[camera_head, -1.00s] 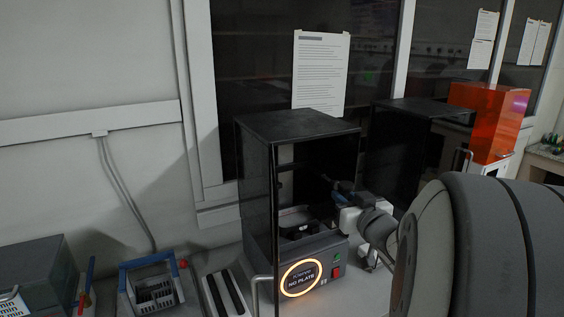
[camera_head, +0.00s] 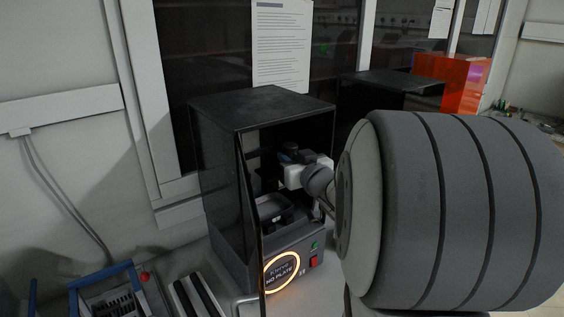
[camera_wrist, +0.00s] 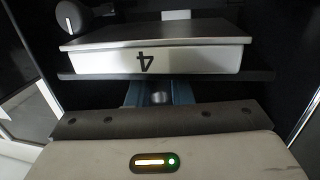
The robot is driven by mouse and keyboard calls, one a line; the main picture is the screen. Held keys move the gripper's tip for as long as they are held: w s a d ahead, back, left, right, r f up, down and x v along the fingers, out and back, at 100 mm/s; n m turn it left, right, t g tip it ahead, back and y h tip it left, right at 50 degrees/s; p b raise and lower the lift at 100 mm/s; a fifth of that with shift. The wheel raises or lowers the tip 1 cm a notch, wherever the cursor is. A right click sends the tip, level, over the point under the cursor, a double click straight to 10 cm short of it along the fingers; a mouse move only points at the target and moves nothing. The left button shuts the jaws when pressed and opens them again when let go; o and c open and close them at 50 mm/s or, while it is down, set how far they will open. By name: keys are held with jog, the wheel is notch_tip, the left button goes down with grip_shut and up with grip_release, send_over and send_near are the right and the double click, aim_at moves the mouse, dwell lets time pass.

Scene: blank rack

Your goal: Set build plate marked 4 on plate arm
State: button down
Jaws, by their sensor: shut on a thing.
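The build plate (camera_wrist: 200,60) is a pale metal block with a dark 4 on its front face, upside down in the wrist view. It sits level just ahead of my gripper (camera_wrist: 160,93), with a dark ledge along its underside. The blue fingers are shut on the plate's grip part, largely hidden under the plate. In the head view, my gripper (camera_head: 288,158) reaches inside the open front of the black printer (camera_head: 218,170). A dark arm with a round knob (camera_wrist: 70,17) is close to the plate's top left; whether they touch is unclear.
The printer's lit ring display (camera_head: 281,272) reads "NO PLATE". An open vat (camera_head: 272,208) lies below my gripper. The printer's side walls are close around it. A second black cabinet (camera_head: 385,80) and an orange box (camera_head: 452,82) stand behind.

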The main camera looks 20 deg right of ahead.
jog(key=w+a, duration=0.1)
jog(key=w, duration=0.3)
jog(key=w+b, duration=0.1)
jog(key=w, duration=0.3)
jog(key=w+a, duration=0.1)
jog(key=w, duration=0.3)
jog(key=shift+w+a+f, duration=0.15)
jog(key=shift+w+a, duration=0.15)
jog(key=shift+w, duration=0.05)
jog(key=shift+s+f+b, duration=0.1)
jog(key=shift+f+b, duration=0.4)
jog(key=shift+b, duration=0.2)
jog(key=shift+f+b, duration=0.9)
jog(key=shift+f, duration=0.15)
dwell(0.5)
jog(key=c, duration=1.2)
grip_release()
jog(key=shift+s, duration=0.1)
